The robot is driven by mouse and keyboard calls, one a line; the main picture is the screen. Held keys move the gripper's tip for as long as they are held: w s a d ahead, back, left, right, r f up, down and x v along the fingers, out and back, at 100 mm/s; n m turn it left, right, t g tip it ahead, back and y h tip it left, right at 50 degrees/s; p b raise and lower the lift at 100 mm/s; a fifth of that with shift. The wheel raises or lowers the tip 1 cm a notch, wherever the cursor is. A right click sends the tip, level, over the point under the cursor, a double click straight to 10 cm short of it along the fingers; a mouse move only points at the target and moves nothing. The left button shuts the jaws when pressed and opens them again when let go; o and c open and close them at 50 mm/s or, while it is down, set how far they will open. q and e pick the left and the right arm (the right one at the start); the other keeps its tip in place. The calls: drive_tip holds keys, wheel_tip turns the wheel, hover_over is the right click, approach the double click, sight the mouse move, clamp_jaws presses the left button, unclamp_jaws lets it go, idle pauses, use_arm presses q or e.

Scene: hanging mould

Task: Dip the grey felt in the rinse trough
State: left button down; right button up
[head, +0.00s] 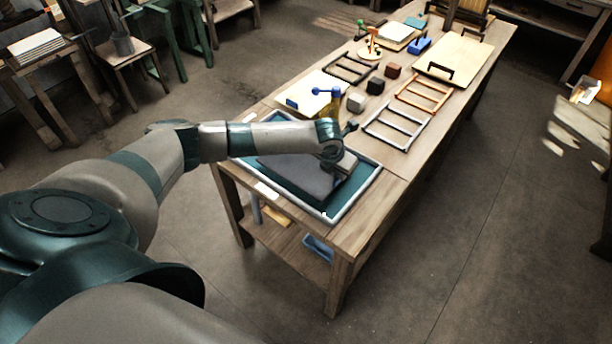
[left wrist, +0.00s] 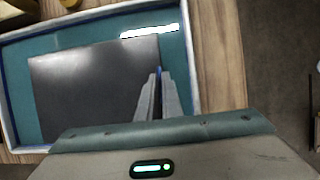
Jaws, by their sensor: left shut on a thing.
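The grey felt (head: 292,178) is a dark flat sheet in the rinse trough (head: 357,194), a shallow teal-floored tray with a pale rim at the table's near end. My left gripper (head: 343,164) is over the trough, shut on the felt at one edge. In the left wrist view, the fingers (left wrist: 160,76) meet at the right edge of the felt (left wrist: 92,85). Teal floor shows around the sheet inside the trough (left wrist: 100,30). Whether the felt touches the floor or hangs just above it I cannot tell. My right gripper is not in view.
Beyond the trough on the wooden table are a pale board (head: 308,93), dark, grey and brown blocks (head: 375,86), a grey frame (head: 393,126) and an orange-brown frame (head: 423,93). A large board with handles (head: 455,58) lies farther back. Floor is clear right of the table.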

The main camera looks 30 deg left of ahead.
use_arm(q)
drive_tip(key=shift+r+p, duration=1.1)
drive_tip(key=shift+r, duration=0.4)
